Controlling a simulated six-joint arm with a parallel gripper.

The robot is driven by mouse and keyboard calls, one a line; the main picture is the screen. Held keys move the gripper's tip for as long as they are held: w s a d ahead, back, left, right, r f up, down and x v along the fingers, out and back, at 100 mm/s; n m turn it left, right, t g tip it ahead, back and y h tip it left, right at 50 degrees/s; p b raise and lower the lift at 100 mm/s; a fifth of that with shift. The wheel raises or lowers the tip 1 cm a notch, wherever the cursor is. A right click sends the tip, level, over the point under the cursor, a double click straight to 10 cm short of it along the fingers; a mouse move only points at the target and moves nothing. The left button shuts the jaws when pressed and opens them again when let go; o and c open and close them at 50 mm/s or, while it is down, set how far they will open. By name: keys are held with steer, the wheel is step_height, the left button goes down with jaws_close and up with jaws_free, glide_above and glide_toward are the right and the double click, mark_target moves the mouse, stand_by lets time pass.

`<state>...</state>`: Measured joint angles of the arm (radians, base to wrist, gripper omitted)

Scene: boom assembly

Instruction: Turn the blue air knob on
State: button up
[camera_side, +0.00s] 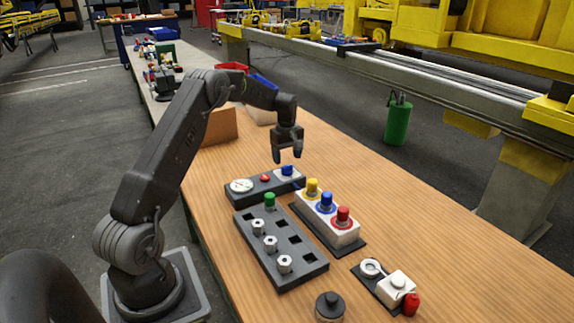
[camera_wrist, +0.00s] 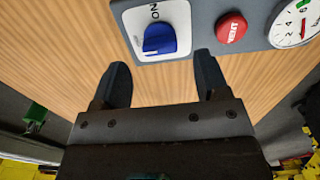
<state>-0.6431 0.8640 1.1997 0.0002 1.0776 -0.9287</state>
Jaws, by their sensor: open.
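The blue air knob (camera_side: 288,170) sits on a white plate at the right end of a dark grey panel (camera_side: 262,190). In the wrist view the blue knob (camera_wrist: 159,38) is on its white plate, with the letters "ON" partly visible above it. My gripper (camera_side: 287,156) hangs just above the knob in the side view, pointing down. In the wrist view my gripper's two fingers (camera_wrist: 160,78) are spread apart and empty. The knob lies ahead of the gap between the fingertips, not visibly touched by them.
The same panel holds a red button (camera_wrist: 231,28) and a round white gauge (camera_wrist: 297,22). A white block with yellow, blue and red knobs (camera_side: 327,215) stands close by. A dark tray with white nuts and a green knob (camera_side: 278,245) lies nearer. The right side of the table is mostly clear.

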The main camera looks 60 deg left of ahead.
mark_target(287, 166)
steer(key=shift+f, duration=1.8)
steer(key=shift+c, duration=0.5)
steer(key=c, duration=0.8)
